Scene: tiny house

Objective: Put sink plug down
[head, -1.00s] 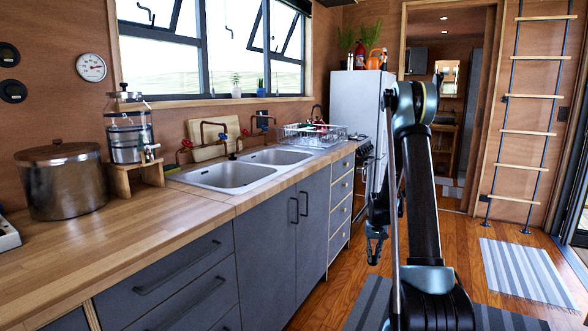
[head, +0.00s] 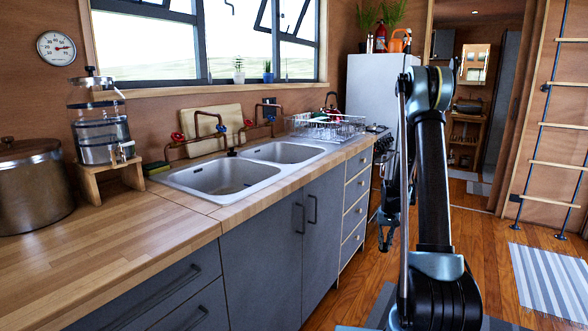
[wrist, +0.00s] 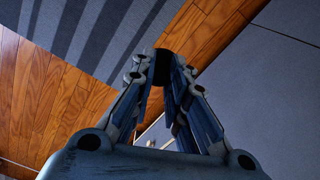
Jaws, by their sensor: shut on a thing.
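My gripper (head: 387,240) hangs low in front of the kitchen cabinets in the head view, over the floor and apart from the counter. In the wrist view its fingers (wrist: 160,72) are closed on a small dark thing, the sink plug (wrist: 158,66), at the fingertips; little of its shape shows. The double steel sink (head: 225,180) is set in the wooden counter (head: 130,240), left of my gripper and higher than it. Both basins look empty.
A pot (head: 34,190) and a water dispenser (head: 100,128) on a wooden stand are on the counter's left. A dish rack (head: 328,126) stands beyond the sink. The front counter is bare. Grey drawers (head: 150,305) face the floor. A striped rug (head: 548,285) lies at right.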

